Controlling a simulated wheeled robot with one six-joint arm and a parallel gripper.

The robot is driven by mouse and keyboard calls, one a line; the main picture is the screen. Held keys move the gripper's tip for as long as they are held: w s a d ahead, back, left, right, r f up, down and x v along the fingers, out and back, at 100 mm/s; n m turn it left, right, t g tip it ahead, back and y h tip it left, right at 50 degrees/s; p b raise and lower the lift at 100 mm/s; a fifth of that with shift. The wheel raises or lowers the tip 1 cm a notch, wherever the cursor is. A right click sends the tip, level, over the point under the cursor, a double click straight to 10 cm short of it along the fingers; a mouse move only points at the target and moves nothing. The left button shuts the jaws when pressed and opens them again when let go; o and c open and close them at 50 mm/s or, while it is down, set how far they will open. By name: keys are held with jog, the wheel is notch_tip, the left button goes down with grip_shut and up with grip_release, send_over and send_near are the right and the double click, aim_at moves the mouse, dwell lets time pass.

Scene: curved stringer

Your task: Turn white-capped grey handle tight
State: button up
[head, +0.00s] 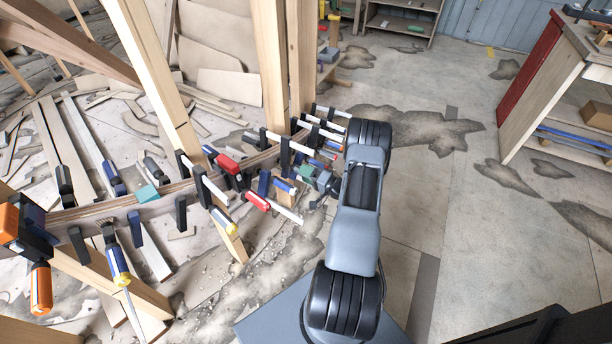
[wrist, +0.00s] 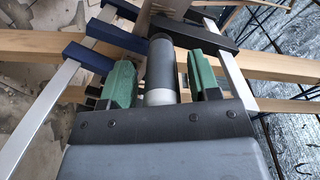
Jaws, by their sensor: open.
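The grey clamp handle (wrist: 161,65) with its pale cap (wrist: 160,97) shows in the middle of the wrist view, the cap end towards my palm. My gripper (wrist: 164,80) is open, its green-padded fingers on either side of the handle. A small gap shows between each pad and the handle, so the pads look apart from it. In the head view my gripper (head: 316,178) is at the right part of the curved stringer, low among the clamps. There the handle is hidden or too small to pick out.
The curved wooden stringer (head: 146,208) carries several bar clamps with orange, red, blue and grey handles close to my gripper. Blue clamp jaws (wrist: 90,55) and metal bars (wrist: 45,105) flank the handle. Wooden posts (head: 270,75) stand behind. Floor at the right is open, before a workbench (head: 545,85).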

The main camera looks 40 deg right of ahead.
jog(key=shift+s+d, duration=0.15)
jog(key=shift+s, duration=0.05)
jog(key=p+v, duration=0.1)
jog(key=v, duration=1.2)
jog(key=shift+s, duration=0.2)
